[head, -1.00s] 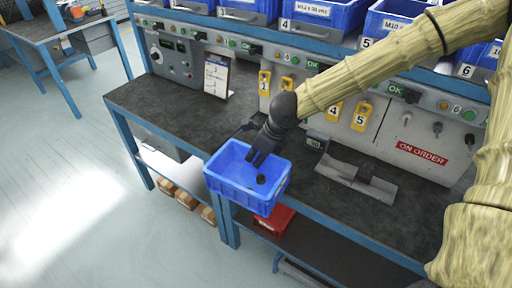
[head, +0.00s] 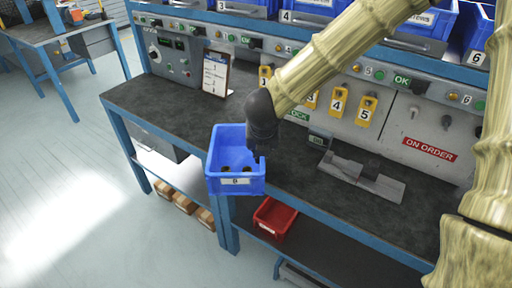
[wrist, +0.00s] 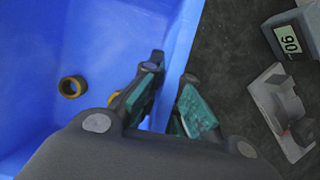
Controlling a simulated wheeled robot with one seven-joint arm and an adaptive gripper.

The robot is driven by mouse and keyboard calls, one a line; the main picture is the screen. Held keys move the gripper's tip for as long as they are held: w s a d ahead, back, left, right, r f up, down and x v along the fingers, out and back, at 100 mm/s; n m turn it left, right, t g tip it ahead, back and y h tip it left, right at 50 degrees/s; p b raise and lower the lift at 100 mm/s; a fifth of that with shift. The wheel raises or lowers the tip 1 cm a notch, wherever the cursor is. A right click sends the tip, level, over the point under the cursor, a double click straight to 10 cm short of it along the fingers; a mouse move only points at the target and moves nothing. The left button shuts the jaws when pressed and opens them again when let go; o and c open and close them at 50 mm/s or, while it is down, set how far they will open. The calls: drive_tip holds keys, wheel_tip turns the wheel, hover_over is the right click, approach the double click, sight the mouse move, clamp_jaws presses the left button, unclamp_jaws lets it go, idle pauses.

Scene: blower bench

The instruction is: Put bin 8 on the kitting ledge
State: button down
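Bin 8 (head: 222,150) is a blue open bin. The label on its front reads 8, and a few small dark parts lie inside. It hangs at the front edge of the bench, left of centre in the head view. My gripper (head: 258,152) is at its right wall. In the wrist view, the fingers (wrist: 168,105) straddle the wall of the blue bin (wrist: 110,30), one inside and one outside. A ring-shaped part (wrist: 72,87) shows inside it. No surface is marked as the kitting ledge, so I cannot tell which it is.
A grey fixture (head: 362,180) and a small display box (head: 319,138) stand on the dark benchtop (head: 165,105), right of the bin. A red bin (head: 275,217) sits on the lower shelf. A clipboard (head: 215,75) leans at the back. The left benchtop is clear.

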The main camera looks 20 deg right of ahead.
drive_tip(key=m+b, duration=0.1)
drive_tip(key=m, duration=0.1)
drive_tip(key=m+h+b, duration=0.1)
drive_tip(key=m, duration=0.1)
drive_tip(key=shift+s+d+f+m+g+h, duration=0.1)
drive_tip(key=shift+s+d+m+g+h, duration=0.05)
drive_tip(key=shift+d+m+g+h, duration=0.2)
drive_tip(key=w+d, duration=0.1)
drive_tip(key=w, duration=0.4)
drive_tip(key=w+d+m, duration=0.1)
drive_tip(key=w+d, duration=0.1)
drive_tip(key=w, duration=0.3)
drive_tip(key=w+d+f+m, duration=0.1)
drive_tip(key=w, duration=0.4)
drive_tip(key=shift+d+g+h+p, duration=0.25)
drive_tip(key=shift+d+g+p, duration=0.05)
drive_tip(key=shift+d+g, duration=0.05)
drive_tip(key=shift+w+f, duration=0.1)
drive_tip(key=shift+f, duration=1.65)
drive_tip(key=shift+f, duration=0.15)
drive_tip(key=c, duration=1.6)
unclamp_jaws()
drive_tip(key=shift+c, duration=0.2)
